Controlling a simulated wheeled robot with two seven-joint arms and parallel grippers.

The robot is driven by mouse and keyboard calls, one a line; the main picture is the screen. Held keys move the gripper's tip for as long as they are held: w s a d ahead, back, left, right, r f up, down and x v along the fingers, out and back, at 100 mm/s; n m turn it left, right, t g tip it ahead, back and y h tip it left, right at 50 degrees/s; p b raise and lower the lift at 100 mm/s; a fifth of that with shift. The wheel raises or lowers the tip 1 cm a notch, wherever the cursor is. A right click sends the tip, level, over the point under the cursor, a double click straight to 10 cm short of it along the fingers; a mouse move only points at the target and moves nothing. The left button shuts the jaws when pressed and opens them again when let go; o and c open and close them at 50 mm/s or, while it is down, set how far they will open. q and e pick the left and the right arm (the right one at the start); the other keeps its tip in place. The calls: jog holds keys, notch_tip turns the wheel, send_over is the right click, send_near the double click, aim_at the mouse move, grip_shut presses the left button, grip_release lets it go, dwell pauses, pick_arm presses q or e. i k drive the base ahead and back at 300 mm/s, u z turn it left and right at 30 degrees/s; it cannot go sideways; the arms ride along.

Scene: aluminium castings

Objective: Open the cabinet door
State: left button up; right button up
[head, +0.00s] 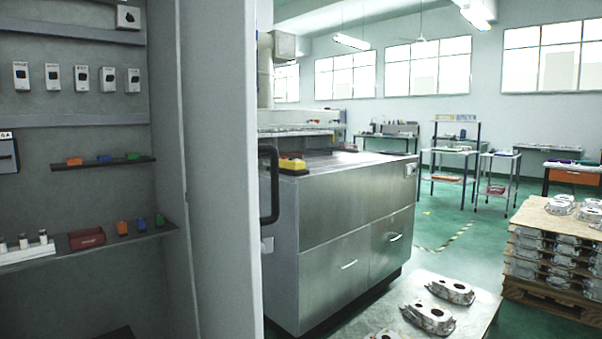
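The grey cabinet (70,108) fills the left side of the head view, and its inside is in plain sight. Its door (225,170) stands open, swung out to the right of the interior, with its edge towards me. A black bar handle (274,187) sticks out from the right, outer side of the door. Neither of my grippers is in view, and nothing is seen touching the door or handle.
Cabinet shelves hold small coloured blocks, a red box (87,238) and white devices. A metal machine (345,225) stands right of the door. A table with castings (430,317) is at the lower middle; a pallet stack (552,255) is at right. Green floor shows between them.

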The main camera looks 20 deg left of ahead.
aim_at(219, 55)
jog(key=u, duration=0.7)
jog(key=i, duration=0.9)
jog(key=u, duration=0.95)
